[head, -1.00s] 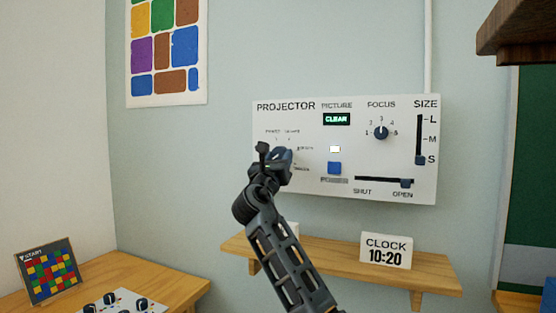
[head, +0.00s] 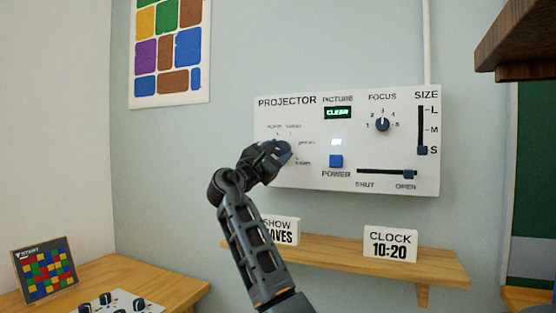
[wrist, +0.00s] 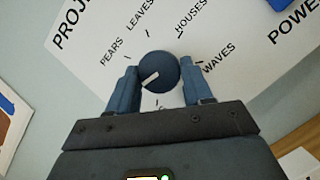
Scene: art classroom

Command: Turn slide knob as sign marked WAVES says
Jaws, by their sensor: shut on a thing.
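The projector panel (head: 355,130) is white and hangs on the wall. Its slide knob (wrist: 159,65) is round and dark blue, with a white pointer line. PEARS, LEAVES, HOUSES and WAVES are printed around it in the wrist view. The pointer slants to the lower left there, away from the WAVES label (wrist: 218,57). My gripper (wrist: 160,80) is shut on the knob, one blue finger on each side; in the head view my gripper (head: 280,152) covers most of it. The sign (head: 287,231) reading SHOW and WAVES stands on the shelf, partly hidden by my arm.
The panel also has a focus knob (head: 382,124), a size slider (head: 422,150), a blue power button (head: 336,161) and a shut/open slider (head: 408,175). The shelf (head: 350,263) below holds a CLOCK 10:20 sign (head: 390,244). A table (head: 150,285) stands at lower left.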

